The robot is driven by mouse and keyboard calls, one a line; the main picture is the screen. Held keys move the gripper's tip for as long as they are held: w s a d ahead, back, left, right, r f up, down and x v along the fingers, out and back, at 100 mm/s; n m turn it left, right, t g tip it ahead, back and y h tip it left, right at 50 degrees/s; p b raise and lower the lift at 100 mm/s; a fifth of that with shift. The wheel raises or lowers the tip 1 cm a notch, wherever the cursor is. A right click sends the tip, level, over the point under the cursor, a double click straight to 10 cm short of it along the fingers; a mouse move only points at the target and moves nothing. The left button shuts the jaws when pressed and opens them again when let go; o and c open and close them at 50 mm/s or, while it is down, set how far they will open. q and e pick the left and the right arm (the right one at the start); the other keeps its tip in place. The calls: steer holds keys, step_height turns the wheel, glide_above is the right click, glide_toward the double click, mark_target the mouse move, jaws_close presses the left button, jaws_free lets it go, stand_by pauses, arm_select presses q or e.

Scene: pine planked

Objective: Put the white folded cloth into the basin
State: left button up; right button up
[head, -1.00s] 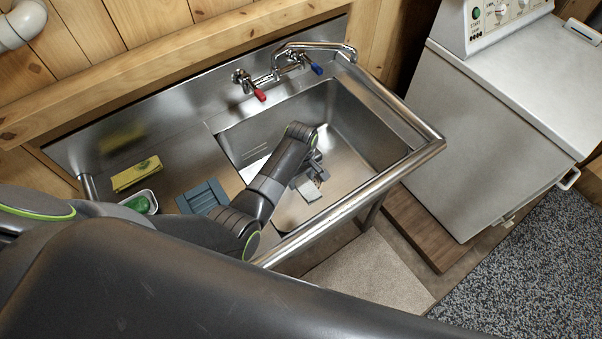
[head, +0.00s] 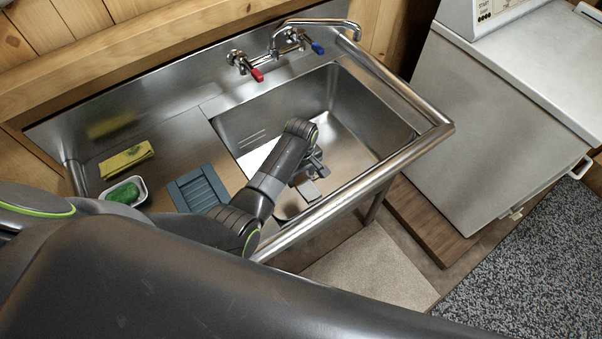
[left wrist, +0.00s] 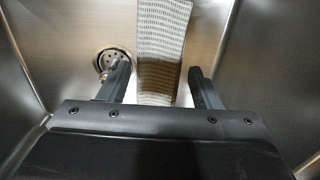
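The white folded cloth (head: 308,191) is inside the steel basin (head: 375,130), near its front wall; it looks pale grey in the head view. In the left wrist view the cloth (left wrist: 161,45) is a ribbed strip running between my fingers. My left gripper (head: 312,172) reaches down into the basin. Its fingers (left wrist: 161,84) are spread, with a narrow gap on each side of the cloth. The gripper partly hides the cloth, so I cannot tell whether it lies fully flat. My right gripper is not in view.
The drain (left wrist: 112,60) is beside the left finger. A faucet (head: 290,40) overhangs the back; a rail (head: 345,195) borders the front.

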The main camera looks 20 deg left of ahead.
arm_select(q)
steer(key=o, duration=0.3)
steer(key=shift+o, duration=0.2)
steer(key=shift+r, duration=0.65)
step_height(320, 180, up, 16)
steer(key=p, duration=0.1)
steer(key=shift+p, duration=0.3)
